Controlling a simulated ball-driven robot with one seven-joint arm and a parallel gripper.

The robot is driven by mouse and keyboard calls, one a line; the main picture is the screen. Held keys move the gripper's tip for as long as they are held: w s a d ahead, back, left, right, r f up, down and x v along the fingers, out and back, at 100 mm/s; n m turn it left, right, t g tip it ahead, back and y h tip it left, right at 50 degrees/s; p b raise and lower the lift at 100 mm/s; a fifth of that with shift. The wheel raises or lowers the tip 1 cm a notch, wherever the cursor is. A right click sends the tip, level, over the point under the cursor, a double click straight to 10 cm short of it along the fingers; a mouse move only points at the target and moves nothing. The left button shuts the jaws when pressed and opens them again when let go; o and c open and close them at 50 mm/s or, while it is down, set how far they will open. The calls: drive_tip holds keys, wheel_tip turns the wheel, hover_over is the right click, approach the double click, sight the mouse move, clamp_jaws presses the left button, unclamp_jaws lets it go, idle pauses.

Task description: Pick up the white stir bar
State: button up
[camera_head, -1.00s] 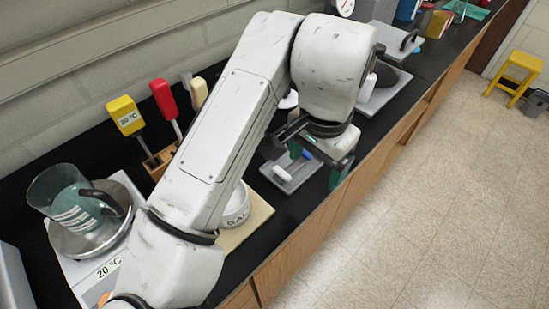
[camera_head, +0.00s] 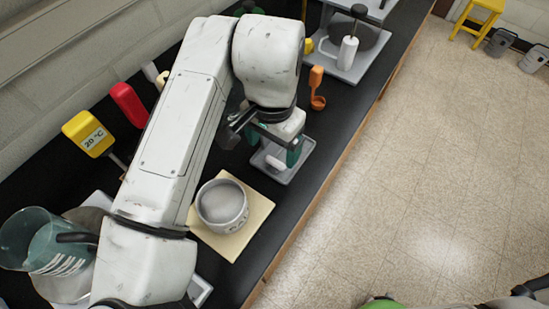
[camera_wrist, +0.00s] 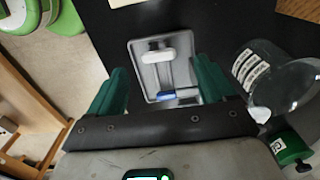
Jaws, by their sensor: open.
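The white stir bar (camera_wrist: 158,55) lies in a small grey tray (camera_wrist: 137,78) on the black bench. In the wrist view it is near the tray's far side. In the head view the white stir bar (camera_head: 275,162) shows just below my gripper (camera_head: 274,148), at the tray's near left. My gripper is open and empty. In the wrist view its green fingers (camera_wrist: 160,72) stand on either side of the tray area, with the stir bar between their lines and apart from both.
A blue bar (camera_wrist: 178,95) lies in the same tray, nearer my palm. A white bowl (camera_head: 221,204) on a tan board (camera_head: 255,222) and an orange scoop (camera_head: 317,88) flank the tray.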

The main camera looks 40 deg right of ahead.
sight(275, 161)
drive_tip(key=shift+d+f+p, duration=0.15)
drive_tip(key=shift+f+p, duration=0.15)
drive_tip(key=shift+f, duration=0.95)
drive_tip(key=shift+d+f+p, duration=0.1)
drive_tip(key=shift+f+p, duration=0.15)
drive_tip(key=shift+f, duration=1)
drive_tip(key=c, duration=1.1)
drive_tip(key=shift+r, duration=0.1)
